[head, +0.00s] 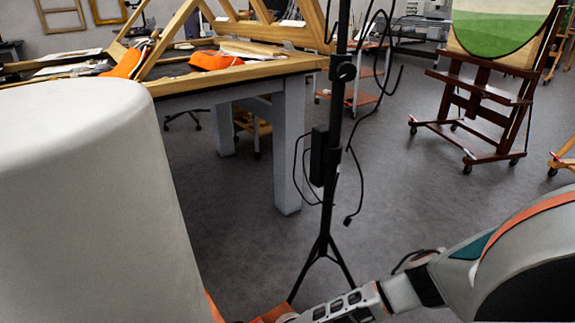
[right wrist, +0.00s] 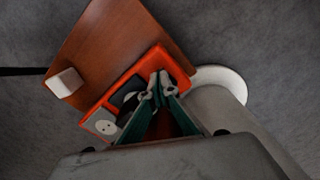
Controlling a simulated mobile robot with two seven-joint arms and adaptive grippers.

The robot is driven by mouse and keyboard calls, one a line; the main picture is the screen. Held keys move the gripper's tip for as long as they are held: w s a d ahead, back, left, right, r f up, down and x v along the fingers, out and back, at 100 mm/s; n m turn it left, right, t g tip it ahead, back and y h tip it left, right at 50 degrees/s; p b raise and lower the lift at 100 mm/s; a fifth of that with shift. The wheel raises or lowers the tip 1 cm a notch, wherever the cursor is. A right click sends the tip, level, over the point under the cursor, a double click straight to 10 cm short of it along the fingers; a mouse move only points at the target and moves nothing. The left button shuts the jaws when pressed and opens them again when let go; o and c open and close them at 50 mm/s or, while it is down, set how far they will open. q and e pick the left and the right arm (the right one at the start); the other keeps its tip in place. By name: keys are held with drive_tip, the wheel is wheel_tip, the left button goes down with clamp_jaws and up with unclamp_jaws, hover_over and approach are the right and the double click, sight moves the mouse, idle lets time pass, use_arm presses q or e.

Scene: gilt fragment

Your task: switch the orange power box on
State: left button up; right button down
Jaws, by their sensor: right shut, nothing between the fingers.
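The orange power box (right wrist: 140,71) is in the right wrist view, on a brown wooden board. A grey panel with a round white socket (right wrist: 106,126) shows at its lower left. My right gripper (right wrist: 160,88) has its fingertips together, over the box, and holds nothing. The fingers hide part of the box, and I cannot make out the switch or whether the fingertips touch the box. In the head view, my right gripper (head: 292,316) is at the bottom edge beside a bit of orange (head: 268,314). My left gripper is not in view.
The brown board (right wrist: 115,42) carries a small white block (right wrist: 65,82). A black stand (head: 327,215) with hanging cables rises just beyond my right gripper. A work table (head: 215,80) is at the back left, a wooden easel (head: 470,110) at the back right. Grey floor between is open.

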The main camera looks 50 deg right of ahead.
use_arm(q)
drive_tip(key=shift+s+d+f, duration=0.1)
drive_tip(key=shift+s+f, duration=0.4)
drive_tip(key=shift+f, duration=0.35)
use_arm(e)
drive_tip(key=shift+s+f, duration=0.15)
drive_tip(key=shift+f, duration=0.45)
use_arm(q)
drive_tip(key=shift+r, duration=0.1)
use_arm(e)
drive_tip(key=shift+w+r+p, duration=0.15)
drive_tip(key=shift+r+p, duration=0.45)
drive_tip(key=shift+r, duration=0.3)
drive_tip(key=shift+w+r+p, duration=0.1)
drive_tip(key=shift+r+p, duration=0.45)
drive_tip(key=shift+r, duration=0.3)
drive_tip(key=shift+r+p, duration=1.3)
drive_tip(key=shift+r, duration=0.6)
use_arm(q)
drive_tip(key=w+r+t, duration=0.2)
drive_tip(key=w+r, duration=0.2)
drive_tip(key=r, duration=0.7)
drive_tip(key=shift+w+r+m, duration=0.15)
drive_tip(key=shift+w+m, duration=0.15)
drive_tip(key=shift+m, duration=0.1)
use_arm(e)
drive_tip(key=shift+s, duration=0.1)
